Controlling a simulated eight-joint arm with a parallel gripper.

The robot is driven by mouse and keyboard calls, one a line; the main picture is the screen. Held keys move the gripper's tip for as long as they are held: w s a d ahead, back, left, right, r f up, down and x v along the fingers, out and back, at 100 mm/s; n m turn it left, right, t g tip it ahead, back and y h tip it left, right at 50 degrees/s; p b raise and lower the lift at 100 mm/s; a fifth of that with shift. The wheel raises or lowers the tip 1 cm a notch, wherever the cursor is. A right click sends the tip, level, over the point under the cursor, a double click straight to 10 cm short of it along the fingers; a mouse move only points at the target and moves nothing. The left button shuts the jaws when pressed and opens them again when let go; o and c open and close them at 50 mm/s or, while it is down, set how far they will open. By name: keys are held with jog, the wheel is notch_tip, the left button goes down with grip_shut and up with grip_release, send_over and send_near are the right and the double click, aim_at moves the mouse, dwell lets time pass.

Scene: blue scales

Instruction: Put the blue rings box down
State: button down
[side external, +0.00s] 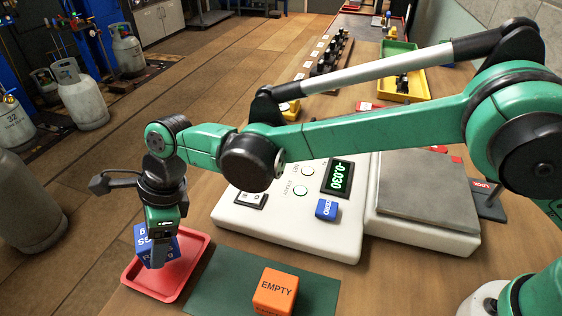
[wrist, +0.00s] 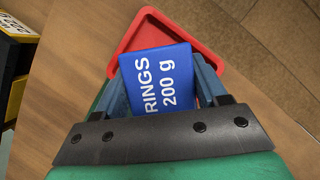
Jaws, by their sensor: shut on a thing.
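The blue rings box (side external: 142,243) is at my gripper (side external: 160,250) over the red tray (side external: 186,277) in the side view. In the wrist view the blue box (wrist: 158,75), marked "RINGS 200 g", sits between the two fingers of my gripper (wrist: 168,85), which is shut on it. The red tray (wrist: 232,82) shows behind and around the box. Whether the box's underside touches the tray floor is hidden.
An orange box marked "EMPTY" (side external: 275,291) stands on a green mat (side external: 215,290) right of the tray. The white scale (side external: 290,225) with its display and metal plate (side external: 428,190) lies behind. The tray is near the table's left edge.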

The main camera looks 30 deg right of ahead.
jog(key=shift+f, duration=1.65)
jog(key=shift+f, duration=0.15)
jog(key=shift+c, duration=0.2)
grip_release()
